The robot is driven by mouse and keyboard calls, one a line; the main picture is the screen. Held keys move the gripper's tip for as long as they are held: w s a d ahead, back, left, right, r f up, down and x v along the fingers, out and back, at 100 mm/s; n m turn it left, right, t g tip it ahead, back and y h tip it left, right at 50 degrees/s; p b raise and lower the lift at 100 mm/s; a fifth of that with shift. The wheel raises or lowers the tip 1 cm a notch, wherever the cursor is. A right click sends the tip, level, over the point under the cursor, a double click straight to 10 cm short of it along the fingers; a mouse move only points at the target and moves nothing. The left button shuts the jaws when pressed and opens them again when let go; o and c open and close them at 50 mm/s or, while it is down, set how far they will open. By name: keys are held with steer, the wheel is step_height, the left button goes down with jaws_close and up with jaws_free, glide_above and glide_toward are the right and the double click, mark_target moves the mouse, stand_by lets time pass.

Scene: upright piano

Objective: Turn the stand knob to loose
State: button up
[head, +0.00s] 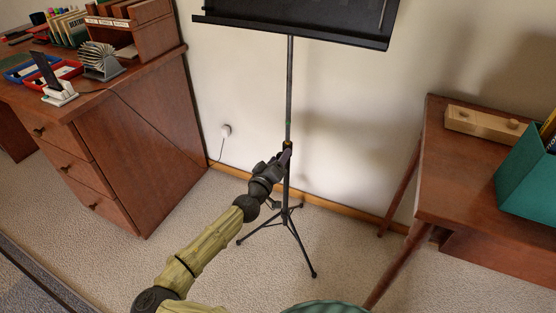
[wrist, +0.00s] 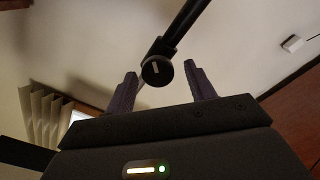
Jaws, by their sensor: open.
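The black music stand (head: 290,85) stands upright on its tripod against the wall, with its desk at the top. Its round dark knob (wrist: 157,70) shows in the wrist view, with a pale line on its face, at the joint of the stand's pole (wrist: 187,22). My gripper (wrist: 160,76) is open, with one finger on each side of the knob. In the head view my gripper (head: 283,157) is at the pole's middle and hides the knob.
A wooden desk (head: 140,130) with drawers stands at the left, holding trays and a phone. A wooden side table (head: 460,165) with a teal box (head: 528,170) stands at the right. A white wall plug (head: 226,130) has a cord.

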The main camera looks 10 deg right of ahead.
steer(key=b+v, duration=0.2)
steer(key=v, duration=1.5)
steer(key=shift+s+b, duration=0.15)
steer(key=shift+b, duration=0.2)
steer(key=shift+o, duration=0.3)
steer(key=shift+a, duration=0.1)
step_height(320, 180, down, 10)
steer(key=w+d+m+y+p, duration=0.1)
steer(key=w+m+y+p, duration=0.1)
steer(key=m+y, duration=0.15)
steer(key=s+a+r+m+h+p, duration=0.1)
steer(key=s+r+m+h, duration=0.2)
steer(key=r+m, duration=0.3)
step_height(320, 180, up, 4)
steer(key=shift+f+p, duration=0.2)
steer(key=shift+p, duration=0.2)
steer(key=shift+h, duration=0.25)
